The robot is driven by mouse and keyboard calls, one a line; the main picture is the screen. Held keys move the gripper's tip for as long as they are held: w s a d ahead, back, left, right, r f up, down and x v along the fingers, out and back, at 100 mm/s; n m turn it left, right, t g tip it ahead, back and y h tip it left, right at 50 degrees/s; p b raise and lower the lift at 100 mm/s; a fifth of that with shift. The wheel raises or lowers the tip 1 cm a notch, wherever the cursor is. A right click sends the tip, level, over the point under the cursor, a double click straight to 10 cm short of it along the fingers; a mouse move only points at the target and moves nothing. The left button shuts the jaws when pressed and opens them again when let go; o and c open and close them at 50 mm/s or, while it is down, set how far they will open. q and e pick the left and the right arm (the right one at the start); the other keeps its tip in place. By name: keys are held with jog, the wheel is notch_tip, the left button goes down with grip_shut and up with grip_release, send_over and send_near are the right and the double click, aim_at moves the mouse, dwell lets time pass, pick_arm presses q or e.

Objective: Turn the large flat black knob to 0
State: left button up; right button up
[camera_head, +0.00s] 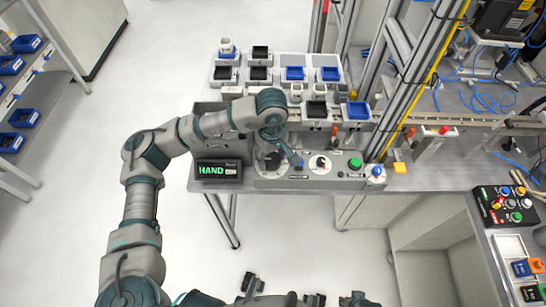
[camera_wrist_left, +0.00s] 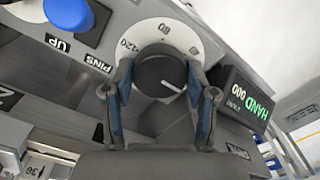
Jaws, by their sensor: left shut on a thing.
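The large flat black knob (camera_wrist_left: 160,72) sits on a white dial (camera_wrist_left: 176,37) in the left wrist view. In the head view the left gripper (camera_head: 276,156) is over the left part of the control panel (camera_head: 350,180) and hides most of the knob. I cannot see a 0 mark on the dial.
A display reading HAND (camera_head: 218,170) stands close left of the knob; a blue knob (camera_wrist_left: 68,12) is on its other side. Another black knob (camera_head: 320,163) and a green button (camera_head: 355,163) are further right. Trays with bins (camera_head: 297,74) stand behind.

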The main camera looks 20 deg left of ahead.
aim_at(271, 158)
pick_arm(q)
jog(key=shift+w+a+r, duration=0.1)
jog(key=shift+w+r, duration=0.1)
jog(key=o, duration=1)
jog(key=shift+o, duration=0.8)
jog(key=shift+f, duration=0.15)
notch_tip(271, 158, up, 12)
jog(key=shift+a, duration=0.1)
